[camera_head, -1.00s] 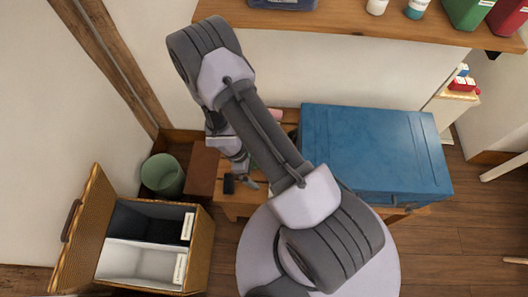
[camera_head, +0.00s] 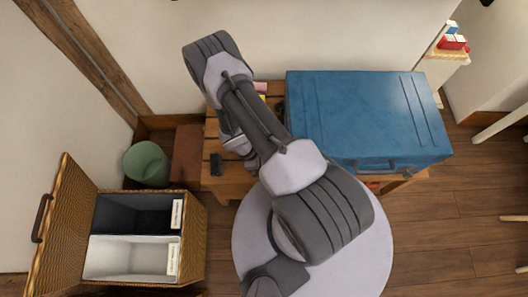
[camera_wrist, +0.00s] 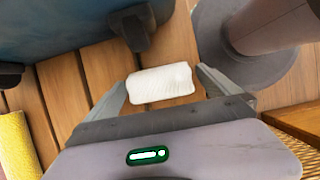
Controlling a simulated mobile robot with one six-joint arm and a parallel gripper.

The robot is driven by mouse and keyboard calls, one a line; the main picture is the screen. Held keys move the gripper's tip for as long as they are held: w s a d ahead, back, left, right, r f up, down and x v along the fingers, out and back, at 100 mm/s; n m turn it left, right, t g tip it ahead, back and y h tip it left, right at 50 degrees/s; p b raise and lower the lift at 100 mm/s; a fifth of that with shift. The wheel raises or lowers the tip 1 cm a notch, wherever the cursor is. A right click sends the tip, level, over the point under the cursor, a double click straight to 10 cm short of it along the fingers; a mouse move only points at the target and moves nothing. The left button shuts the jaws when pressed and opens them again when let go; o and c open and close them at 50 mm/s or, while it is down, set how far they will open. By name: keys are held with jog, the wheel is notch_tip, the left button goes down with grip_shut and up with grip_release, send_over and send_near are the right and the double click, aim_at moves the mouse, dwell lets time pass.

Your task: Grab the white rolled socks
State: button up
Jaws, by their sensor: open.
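The white rolled socks (camera_wrist: 160,84) lie on a slatted wooden bench (camera_wrist: 95,70) in the wrist view, a short white roll set nearly crosswise. My gripper (camera_wrist: 161,79) is open, with one finger at each end of the roll. The socks sit between the fingertips, and I cannot tell whether either finger touches them. In the head view the socks cannot be made out, as my arm covers much of the bench (camera_head: 228,186).
A blue suitcase (camera_head: 365,115) stands on the bench's right part. A yellow roll (camera_wrist: 15,145) lies at left in the wrist view. An open wicker hamper (camera_head: 192,240) with dark and white compartments stands at lower left, near a green bin (camera_head: 147,163).

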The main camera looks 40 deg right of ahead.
jog(key=shift+r, duration=0.1)
jog(key=c, duration=1.4)
